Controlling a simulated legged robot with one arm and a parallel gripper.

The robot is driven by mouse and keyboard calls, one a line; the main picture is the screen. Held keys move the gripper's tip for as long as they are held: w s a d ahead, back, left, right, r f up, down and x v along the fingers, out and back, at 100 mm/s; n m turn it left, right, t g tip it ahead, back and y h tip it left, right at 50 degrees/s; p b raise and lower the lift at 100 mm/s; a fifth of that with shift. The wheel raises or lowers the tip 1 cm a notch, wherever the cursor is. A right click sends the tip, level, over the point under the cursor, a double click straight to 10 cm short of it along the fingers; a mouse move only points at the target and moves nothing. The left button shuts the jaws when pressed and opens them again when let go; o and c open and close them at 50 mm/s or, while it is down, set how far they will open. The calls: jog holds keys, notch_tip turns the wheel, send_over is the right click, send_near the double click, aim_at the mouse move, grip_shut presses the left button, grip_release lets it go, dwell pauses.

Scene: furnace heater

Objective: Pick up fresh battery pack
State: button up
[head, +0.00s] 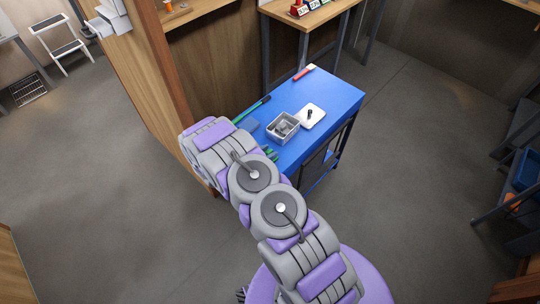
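I cannot pick out a fresh battery pack for certain. On the blue workbench (335,92) stands a small grey open bin (283,127) with grey pieces inside. Just right of it lies a white flat plate or lid (313,118) with a small black object (309,114) on it. My grey and purple arm rises from the bottom and reaches up and left across the bench's near left corner. My gripper's fingers do not show; the arm's far end is by the wooden partition, left of the bin. The arm hides part of the bench.
A green-handled tool (251,110) lies along the bench's left side and a red-and-white item (304,72) at its back. A wooden partition (140,90) stands left. A wooden table (306,17) stands behind. Open floor (410,170) lies right.

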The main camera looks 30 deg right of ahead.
jog(key=shift+a, duration=0.25)
jog(key=c, duration=0.6)
jog(key=shift+d, duration=0.1)
grip_shut()
jog(key=shift+r, duration=0.15)
